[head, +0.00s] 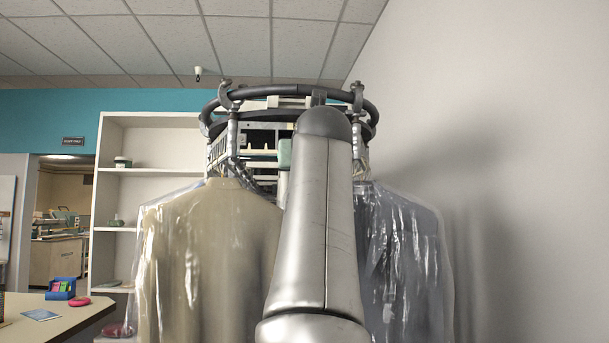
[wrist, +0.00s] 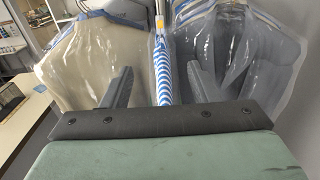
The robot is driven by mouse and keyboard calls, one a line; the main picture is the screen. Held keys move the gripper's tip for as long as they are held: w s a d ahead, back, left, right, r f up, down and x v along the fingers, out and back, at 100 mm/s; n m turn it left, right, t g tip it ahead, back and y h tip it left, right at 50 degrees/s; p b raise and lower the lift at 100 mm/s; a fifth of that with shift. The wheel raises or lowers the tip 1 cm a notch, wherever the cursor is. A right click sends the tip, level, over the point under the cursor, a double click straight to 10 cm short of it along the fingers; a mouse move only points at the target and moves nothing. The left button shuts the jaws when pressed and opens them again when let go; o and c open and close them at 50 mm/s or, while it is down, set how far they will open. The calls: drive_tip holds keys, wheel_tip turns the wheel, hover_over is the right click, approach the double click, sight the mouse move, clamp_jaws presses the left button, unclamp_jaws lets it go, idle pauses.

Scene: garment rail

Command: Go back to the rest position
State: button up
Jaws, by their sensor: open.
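My gripper (wrist: 156,88) shows in the wrist view with its two dark fingers spread apart. It is open, and nothing is clamped between the fingers. Beyond it hang bagged garments: a beige one (wrist: 95,62) on the left and a dark grey-blue one (wrist: 250,50) on the right. A blue-and-white striped edge (wrist: 164,70) shows between them. In the head view, my arm rises in front of the rail (head: 262,90) and hides its middle. The gripper itself is hidden there.
The beige garment (head: 200,250) and the dark garment (head: 405,260) hang either side of my arm in the head view. A white shelf unit (head: 150,150) stands behind at left. A counter (head: 45,318) is at lower left. A bare wall (head: 530,200) closes the right side.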

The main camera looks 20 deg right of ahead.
drive_tip(key=shift+s+a+b, duration=0.2)
drive_tip(key=shift+s+b, duration=0.4)
drive_tip(key=shift+s, duration=0.6)
